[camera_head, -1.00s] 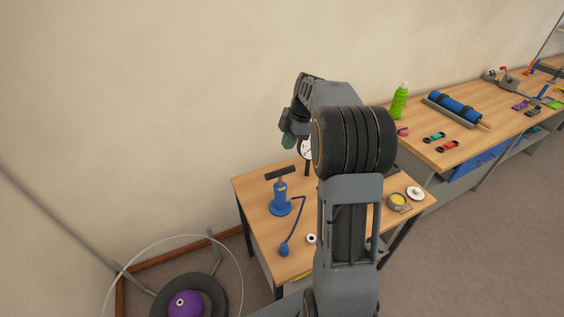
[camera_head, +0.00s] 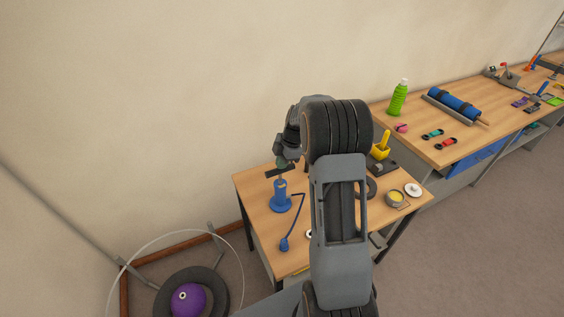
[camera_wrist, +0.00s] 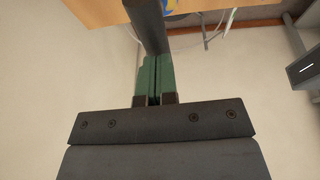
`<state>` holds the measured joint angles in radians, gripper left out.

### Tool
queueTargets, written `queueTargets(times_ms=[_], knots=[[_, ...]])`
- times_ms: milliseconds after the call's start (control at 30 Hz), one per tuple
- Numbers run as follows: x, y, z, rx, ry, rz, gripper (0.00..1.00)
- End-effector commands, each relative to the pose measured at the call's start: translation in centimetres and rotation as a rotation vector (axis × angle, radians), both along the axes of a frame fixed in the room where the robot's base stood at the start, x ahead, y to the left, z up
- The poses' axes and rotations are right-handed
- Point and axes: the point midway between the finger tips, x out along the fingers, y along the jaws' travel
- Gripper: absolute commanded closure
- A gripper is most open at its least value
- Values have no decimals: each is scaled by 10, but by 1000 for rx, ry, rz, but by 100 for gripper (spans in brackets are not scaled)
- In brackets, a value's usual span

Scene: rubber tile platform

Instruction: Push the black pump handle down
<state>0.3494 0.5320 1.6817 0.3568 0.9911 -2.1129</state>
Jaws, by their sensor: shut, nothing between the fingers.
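The blue pump (camera_head: 280,199) stands upright on the small wooden table. Its black handle (camera_head: 271,175) is a crossbar at the top, raised clear of the blue body on a thin rod. My gripper (camera_head: 283,163) is shut and empty, pointing down right at the handle. In the wrist view my gripper (camera_wrist: 154,60) shows as two green fingers pressed together, with tips at the near end of the dark handle bar (camera_wrist: 147,22). I cannot tell whether they touch it. A bit of the blue pump (camera_wrist: 169,5) shows beyond the bar.
The wall rises close behind. A purple ball (camera_head: 185,302) is at lower left.

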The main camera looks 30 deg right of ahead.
Motion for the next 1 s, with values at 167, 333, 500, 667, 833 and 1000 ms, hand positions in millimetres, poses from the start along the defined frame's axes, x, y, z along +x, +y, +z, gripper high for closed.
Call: queueTargets(times_ms=[167,333,500,667,833,1000], knots=[[0,0,0,0,0,0,100],[0,0,-14,0,0,0,100],[0,0,-40,0,0,0,100],[0,0,-48,-1,0,0,100],[-1,0,-48,1,5,0,100],[-2,0,-47,1,8,0,100]])
